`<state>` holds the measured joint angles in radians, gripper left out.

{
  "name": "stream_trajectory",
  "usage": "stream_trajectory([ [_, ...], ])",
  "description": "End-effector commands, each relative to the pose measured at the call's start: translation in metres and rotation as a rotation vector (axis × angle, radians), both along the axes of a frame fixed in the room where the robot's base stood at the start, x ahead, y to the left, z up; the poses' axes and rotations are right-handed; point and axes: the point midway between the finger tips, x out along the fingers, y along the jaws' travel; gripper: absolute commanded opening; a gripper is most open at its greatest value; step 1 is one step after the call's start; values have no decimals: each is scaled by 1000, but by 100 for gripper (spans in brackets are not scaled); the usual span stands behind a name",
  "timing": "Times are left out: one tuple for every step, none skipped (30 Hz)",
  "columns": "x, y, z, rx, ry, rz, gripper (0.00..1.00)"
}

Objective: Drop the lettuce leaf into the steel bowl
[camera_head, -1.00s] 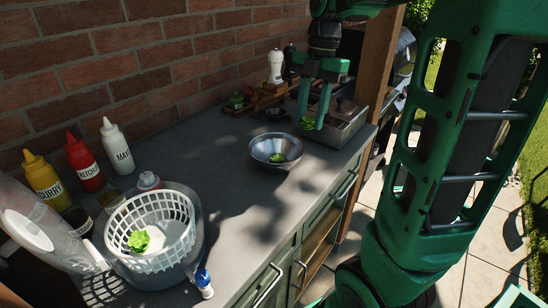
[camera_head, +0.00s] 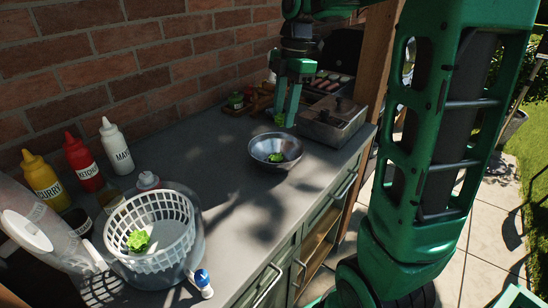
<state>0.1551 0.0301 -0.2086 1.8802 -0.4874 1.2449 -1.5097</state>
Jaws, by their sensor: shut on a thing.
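My gripper (camera_head: 285,118) is shut on a green lettuce leaf (camera_head: 280,119); the leaf shows between its green fingers. The gripper points down and appears just above or behind the far rim of the steel bowl (camera_head: 259,148); the exact height is hard to tell. The steel bowl stands on the grey counter and has another piece of lettuce (camera_head: 276,157) in it. One more lettuce leaf (camera_head: 138,241) lies in the white basket (camera_head: 120,219) at the lower left.
A steel bin (camera_head: 335,122) stands right of the bowl. Mayo (camera_head: 117,148), ketchup (camera_head: 84,165) and curry (camera_head: 45,182) bottles stand by the brick wall. A clear jug lies at the left edge. A small blue-capped bottle (camera_head: 203,284) stands at the counter's front. The counter between basket and bowl is clear.

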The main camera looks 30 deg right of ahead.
Motion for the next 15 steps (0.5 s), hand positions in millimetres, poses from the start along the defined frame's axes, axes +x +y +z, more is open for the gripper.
stream_trajectory([
  [0,1,-5,1,2,1,13],
  [0,0,-8,1,2,1,13],
  [0,0,-11,0,1,0,13],
  [0,0,-13,0,1,0,13],
  [0,0,-15,0,2,1,13],
  [0,0,-17,0,2,2,13],
  [0,0,-18,-1,1,1,13],
  [0,0,-19,-1,1,1,13],
  [0,0,-20,-2,1,1,13],
  [0,0,-21,-2,1,0,13],
  [0,0,-21,-2,0,0,13],
  [0,0,-21,-2,0,1,13],
  [0,-1,-22,-2,0,1,13],
  [0,-1,-22,-2,0,1,13],
  [0,-1,-22,-2,0,1,13],
])
